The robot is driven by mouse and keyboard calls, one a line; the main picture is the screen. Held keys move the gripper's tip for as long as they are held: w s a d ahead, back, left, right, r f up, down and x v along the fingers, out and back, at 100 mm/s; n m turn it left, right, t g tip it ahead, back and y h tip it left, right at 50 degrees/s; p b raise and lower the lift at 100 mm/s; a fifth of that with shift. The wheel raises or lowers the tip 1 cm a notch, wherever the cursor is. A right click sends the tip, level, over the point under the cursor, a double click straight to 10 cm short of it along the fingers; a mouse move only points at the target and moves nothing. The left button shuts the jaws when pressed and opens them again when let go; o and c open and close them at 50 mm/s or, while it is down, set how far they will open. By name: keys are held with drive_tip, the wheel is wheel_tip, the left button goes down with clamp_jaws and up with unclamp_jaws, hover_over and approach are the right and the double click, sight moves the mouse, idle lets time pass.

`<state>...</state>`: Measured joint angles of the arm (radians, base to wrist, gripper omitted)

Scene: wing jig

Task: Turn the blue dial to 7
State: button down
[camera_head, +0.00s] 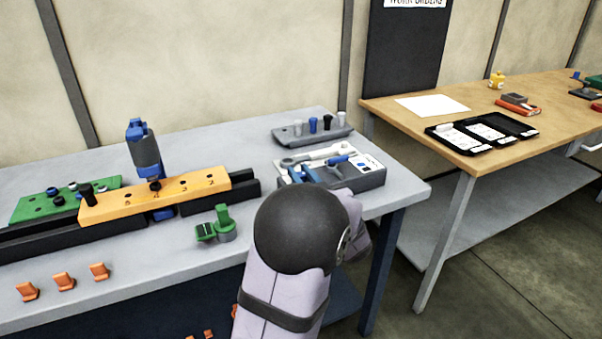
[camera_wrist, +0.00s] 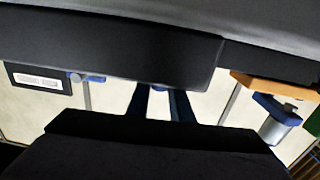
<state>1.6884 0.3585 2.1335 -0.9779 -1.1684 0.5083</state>
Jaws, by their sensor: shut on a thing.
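A grey control box (camera_head: 368,180) stands near the right end of the grey table, with a white label on its right side. My gripper (camera_head: 305,172) is at the box top, its blue fingers pointing down. In the wrist view the two dark blue fingers (camera_wrist: 159,104) stand close together, with a small pale patch between their far ends. They are shut on what seems to be the blue dial, which is mostly hidden by the fingers and arm. Its number marks cannot be read. A blue bar-shaped part (camera_head: 341,159) shows just right of the fingers on the box.
A grey tray with several pegs (camera_head: 312,132) lies behind the box. A green part (camera_head: 218,226) stands left of my arm. An orange numbered block (camera_head: 150,196) and blue clamp (camera_head: 144,150) are farther left. A wooden table (camera_head: 450,112) stands at the right.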

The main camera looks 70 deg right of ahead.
drive_tip(key=shift+r, duration=0.15)
drive_tip(key=c, duration=1.6)
unclamp_jaws()
drive_tip(key=shift+o, duration=0.2)
drive_tip(key=shift+v, duration=3.6)
